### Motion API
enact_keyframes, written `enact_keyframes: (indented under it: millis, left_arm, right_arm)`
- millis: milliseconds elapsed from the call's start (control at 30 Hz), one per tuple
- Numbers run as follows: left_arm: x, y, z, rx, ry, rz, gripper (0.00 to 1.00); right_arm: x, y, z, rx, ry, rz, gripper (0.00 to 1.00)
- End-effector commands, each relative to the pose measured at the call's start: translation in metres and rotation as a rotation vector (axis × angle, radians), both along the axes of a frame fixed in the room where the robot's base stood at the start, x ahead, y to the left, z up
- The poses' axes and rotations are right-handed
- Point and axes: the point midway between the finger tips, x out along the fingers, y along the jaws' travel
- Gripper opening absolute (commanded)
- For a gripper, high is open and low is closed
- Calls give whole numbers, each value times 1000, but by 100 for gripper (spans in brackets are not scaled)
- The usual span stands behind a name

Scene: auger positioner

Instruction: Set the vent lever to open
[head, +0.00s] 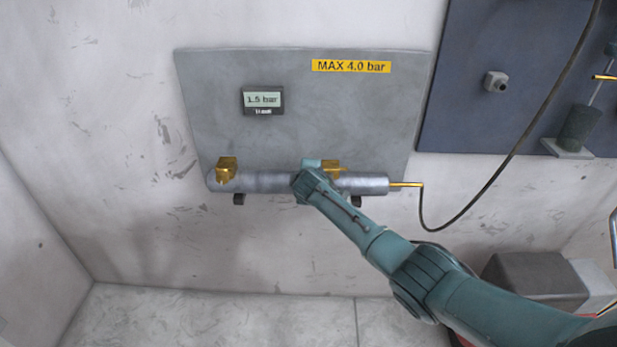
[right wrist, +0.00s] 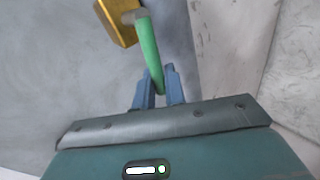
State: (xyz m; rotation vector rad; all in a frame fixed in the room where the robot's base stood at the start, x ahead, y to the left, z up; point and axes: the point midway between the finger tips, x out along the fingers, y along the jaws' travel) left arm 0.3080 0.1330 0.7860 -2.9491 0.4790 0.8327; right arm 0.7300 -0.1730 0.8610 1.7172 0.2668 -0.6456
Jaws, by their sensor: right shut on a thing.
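A green lever (right wrist: 149,45) runs from a brass valve block (right wrist: 118,22) in the right wrist view. Its free end lies between the two blue fingers of my right gripper (right wrist: 159,82), which is shut on it. In the head view my right gripper (head: 311,164) is at the grey horizontal pipe (head: 270,183), beside the right brass valve (head: 333,168). The gripper and arm hide the lever there. Another brass valve (head: 227,170) sits at the pipe's left end. No label tells which lever is the vent. My left gripper is not in view.
The grey panel (head: 210,105) carries a display (head: 263,99) reading 1.5 bar and a yellow "MAX 4.0 bar" label (head: 351,66). A black hose (head: 505,160) hangs from the pipe's right end. Grey boxes (head: 535,275) stand at lower right. The floor at left is clear.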

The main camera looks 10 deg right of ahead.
Motion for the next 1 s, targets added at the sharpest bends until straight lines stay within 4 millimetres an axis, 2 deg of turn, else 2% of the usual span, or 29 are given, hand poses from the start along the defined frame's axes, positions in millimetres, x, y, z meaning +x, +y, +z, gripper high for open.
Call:
enact_keyframes:
  millis: [300, 833, 867, 1000]
  left_arm:
    - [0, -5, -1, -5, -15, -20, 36]
    - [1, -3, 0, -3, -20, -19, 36]
    - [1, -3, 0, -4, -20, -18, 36]
    - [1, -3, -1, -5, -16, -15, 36]
  right_arm:
    - [0, 0, -9, -115, 34, 0, 0]
    - [0, -1, -10, -138, 41, 0, 0]
    - [0, -1, -10, -138, 41, 0, 14]
    - [0, 0, -10, -137, 41, -1, 25]
